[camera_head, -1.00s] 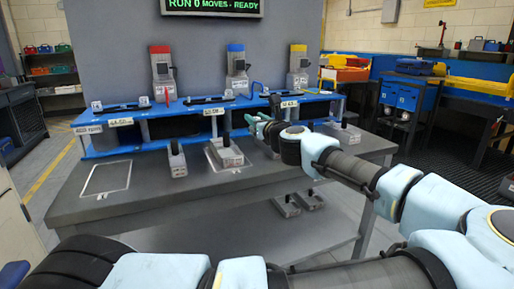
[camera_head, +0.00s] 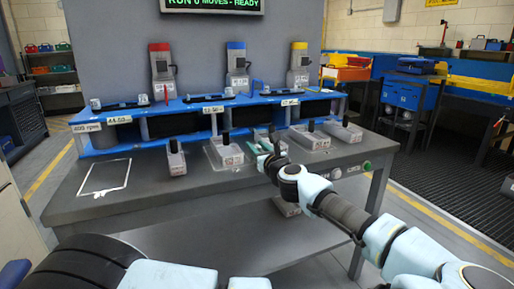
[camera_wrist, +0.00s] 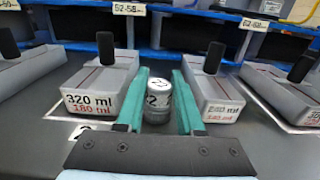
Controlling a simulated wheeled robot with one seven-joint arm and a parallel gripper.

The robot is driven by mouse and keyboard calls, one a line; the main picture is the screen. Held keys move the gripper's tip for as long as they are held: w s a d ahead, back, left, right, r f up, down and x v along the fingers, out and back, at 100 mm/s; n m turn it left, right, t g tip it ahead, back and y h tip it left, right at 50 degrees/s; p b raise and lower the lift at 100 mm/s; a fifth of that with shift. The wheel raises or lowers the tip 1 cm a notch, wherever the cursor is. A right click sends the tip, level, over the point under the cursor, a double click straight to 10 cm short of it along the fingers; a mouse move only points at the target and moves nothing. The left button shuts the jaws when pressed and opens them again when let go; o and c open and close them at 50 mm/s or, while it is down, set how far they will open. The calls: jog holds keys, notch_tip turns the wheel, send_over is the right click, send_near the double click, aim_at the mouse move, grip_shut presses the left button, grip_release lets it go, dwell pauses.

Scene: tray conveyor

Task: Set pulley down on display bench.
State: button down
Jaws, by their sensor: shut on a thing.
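My gripper (camera_wrist: 157,84) is shut on a small grey cylinder with a white marked top, which I take to be the pulley (camera_wrist: 157,106); it stands upright between the green fingers in the wrist view. In the head view my gripper (camera_head: 261,141) is over the right half of the grey bench (camera_head: 130,195), which I take to be the display bench, and the pulley cannot be made out. The bench top shows below the pulley; I cannot tell whether they touch.
A grey block marked 320 ml (camera_wrist: 98,90) stands left of my fingers and another block (camera_wrist: 213,92) right of them, both close. A blue raised shelf (camera_head: 190,105) runs along the back. The outlined area (camera_head: 104,178) at the bench's left is bare.

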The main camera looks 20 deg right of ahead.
jog(key=c, duration=0.5)
grip_release()
jog(key=shift+s+d+b, duration=0.15)
jog(key=shift+s+d, duration=0.1)
jog(key=shift+s, duration=1.6)
jog(key=shift+s+d+b, duration=0.15)
jog(key=shift+s+d, duration=0.05)
jog(key=shift+s, duration=1.65)
